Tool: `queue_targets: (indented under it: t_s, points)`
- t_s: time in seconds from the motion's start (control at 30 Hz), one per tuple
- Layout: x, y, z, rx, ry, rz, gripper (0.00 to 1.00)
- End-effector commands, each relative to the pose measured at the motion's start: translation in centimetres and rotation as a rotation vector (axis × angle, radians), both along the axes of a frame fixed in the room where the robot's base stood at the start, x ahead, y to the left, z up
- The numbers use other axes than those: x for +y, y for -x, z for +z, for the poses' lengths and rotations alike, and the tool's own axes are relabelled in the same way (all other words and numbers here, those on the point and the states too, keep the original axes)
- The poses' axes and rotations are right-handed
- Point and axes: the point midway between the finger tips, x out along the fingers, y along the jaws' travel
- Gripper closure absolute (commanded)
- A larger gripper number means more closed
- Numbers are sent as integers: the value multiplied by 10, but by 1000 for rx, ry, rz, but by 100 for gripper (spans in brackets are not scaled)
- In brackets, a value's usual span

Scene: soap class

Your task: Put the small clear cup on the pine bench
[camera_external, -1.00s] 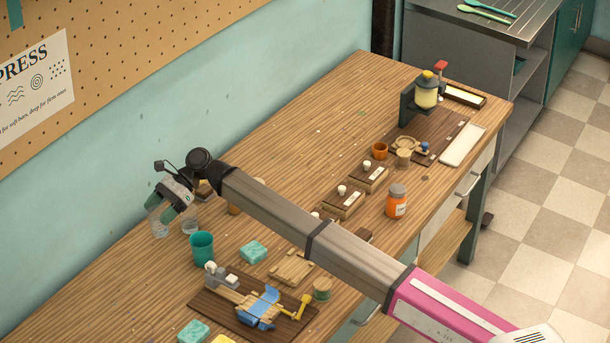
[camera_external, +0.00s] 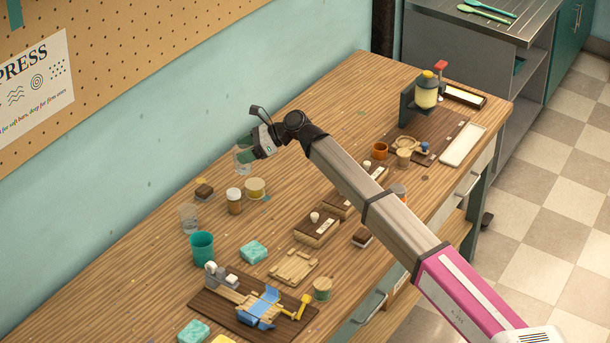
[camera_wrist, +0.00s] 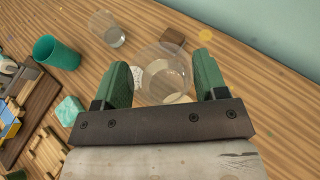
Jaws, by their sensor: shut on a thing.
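My gripper (camera_external: 253,152) is shut on a small clear cup (camera_external: 243,158) and holds it up near the wall side of the bench. In the wrist view the clear cup (camera_wrist: 166,75) sits between the two green fingers of my gripper (camera_wrist: 165,75). A second clear cup (camera_external: 189,217) stands on the pine bench (camera_external: 300,130), behind the teal cup (camera_external: 202,248). That second cup also shows in the wrist view (camera_wrist: 112,36).
A brown block (camera_external: 204,192) and two small jars, one lidded (camera_external: 234,200) and one pale-topped (camera_external: 256,188), stand below and left of my gripper. Soap tools and a wooden board (camera_external: 215,305) fill the near end. The bench's far-left part is clear.

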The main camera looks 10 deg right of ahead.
Motion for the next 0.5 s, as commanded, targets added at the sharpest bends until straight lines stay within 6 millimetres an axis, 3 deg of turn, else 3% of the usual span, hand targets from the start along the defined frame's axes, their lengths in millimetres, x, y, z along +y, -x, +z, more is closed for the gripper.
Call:
queue_targets:
  t_s: [0.03, 0.5]
  points:
    - [-22, -10, 1, -1, -1, -44, 60]
    - [-206, -89, 7, 0, -1, -416, 60]
